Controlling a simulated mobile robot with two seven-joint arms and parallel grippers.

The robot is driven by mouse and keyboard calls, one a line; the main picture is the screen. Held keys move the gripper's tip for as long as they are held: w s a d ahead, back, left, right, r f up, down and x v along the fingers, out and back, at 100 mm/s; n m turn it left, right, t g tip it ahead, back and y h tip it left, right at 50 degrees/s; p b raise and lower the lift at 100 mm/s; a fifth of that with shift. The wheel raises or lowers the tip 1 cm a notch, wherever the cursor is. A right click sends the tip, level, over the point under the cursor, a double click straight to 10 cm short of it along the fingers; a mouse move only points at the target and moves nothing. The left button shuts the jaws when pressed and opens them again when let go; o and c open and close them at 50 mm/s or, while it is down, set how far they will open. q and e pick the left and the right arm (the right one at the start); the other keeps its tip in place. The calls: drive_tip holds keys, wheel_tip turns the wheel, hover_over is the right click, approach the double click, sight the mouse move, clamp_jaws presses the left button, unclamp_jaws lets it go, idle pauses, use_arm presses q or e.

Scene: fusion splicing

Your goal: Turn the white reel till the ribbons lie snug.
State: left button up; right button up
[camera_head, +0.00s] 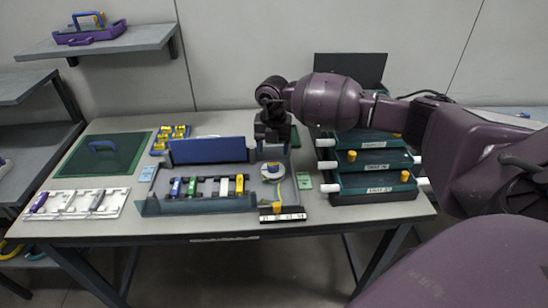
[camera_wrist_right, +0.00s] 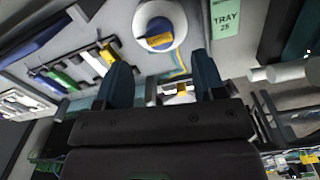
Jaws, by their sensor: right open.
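The white reel (camera_head: 272,171) sits in the right part of the blue-grey tray (camera_head: 205,206), with a blue and yellow piece at its middle. In the right wrist view the reel (camera_wrist_right: 158,22) lies just beyond my fingertips. Thin yellow and blue ribbons (camera_wrist_right: 180,62) run from beside the reel between my fingers; how snug they lie I cannot tell. My right gripper (camera_head: 272,136) is above and behind the reel. In its wrist view the gripper (camera_wrist_right: 162,70) is open, its two dark blue fingers apart and not on the reel. My left gripper is not in view.
Colored holders (camera_head: 208,187) stand in the tray left of the reel. A green card (camera_head: 303,181) reading "TRAY 2K" in the wrist view lies right. Stacked teal drawers (camera_head: 375,182) stand further right. A white rack (camera_head: 77,203) and green mat (camera_head: 105,155) lie left.

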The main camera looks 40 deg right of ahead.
sight(273, 164)
drive_tip(key=shift+r, duration=2.3)
